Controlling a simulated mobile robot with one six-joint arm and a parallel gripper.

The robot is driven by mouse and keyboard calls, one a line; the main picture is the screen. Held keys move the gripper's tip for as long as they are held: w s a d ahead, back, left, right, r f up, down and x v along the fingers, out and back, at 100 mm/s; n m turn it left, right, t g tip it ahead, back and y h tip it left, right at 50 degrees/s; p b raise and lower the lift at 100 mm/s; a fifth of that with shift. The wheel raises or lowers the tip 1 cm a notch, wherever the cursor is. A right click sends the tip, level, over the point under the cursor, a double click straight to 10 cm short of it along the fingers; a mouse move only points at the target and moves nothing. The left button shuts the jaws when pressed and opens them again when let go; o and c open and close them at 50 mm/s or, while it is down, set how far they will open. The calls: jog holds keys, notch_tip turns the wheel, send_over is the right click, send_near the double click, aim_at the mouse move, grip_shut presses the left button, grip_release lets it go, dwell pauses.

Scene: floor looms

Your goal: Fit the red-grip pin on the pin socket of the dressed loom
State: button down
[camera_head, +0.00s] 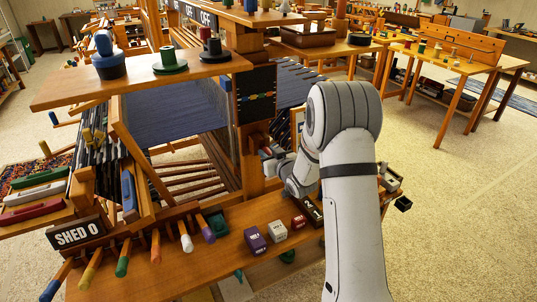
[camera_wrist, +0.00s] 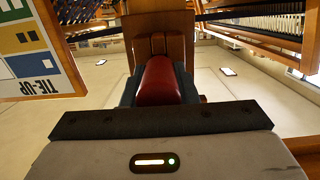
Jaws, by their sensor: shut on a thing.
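The dressed loom (camera_head: 175,110) with its blue threads fills the left and middle of the head view. My gripper (camera_head: 268,153) is at the loom's upright wooden post, below a dark panel with coloured marks. In the wrist view my gripper (camera_wrist: 160,92) is shut on the red-grip pin (camera_wrist: 159,80). The red grip lies between the dark jaws and points at a wooden post (camera_wrist: 160,22). A brown slotted piece (camera_wrist: 158,43) on the post is just beyond the grip; I cannot tell whether it is the socket. The pin's tip is hidden, so I cannot tell whether it is seated.
A front wooden shelf (camera_head: 180,268) holds several coloured-handled levers, a SHED O sign (camera_head: 75,235) and small labelled blocks (camera_head: 278,231). A top shelf (camera_head: 130,88) carries spools. A TIE-UP card (camera_wrist: 35,55) is close at the wrist view's left. Open floor lies to the right.

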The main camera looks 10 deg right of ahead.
jog(key=shift+w, duration=0.1)
jog(key=shift+b+x, duration=0.3)
jog(key=shift+x, duration=0.5)
jog(key=shift+r, duration=0.15)
jog(key=c, duration=1.1)
grip_release()
jog(key=shift+o, duration=0.2)
jog(key=b+v, duration=0.1)
jog(key=v, duration=0.6)
jog(key=shift+s, duration=0.4)
jog(key=shift+d, duration=0.1)
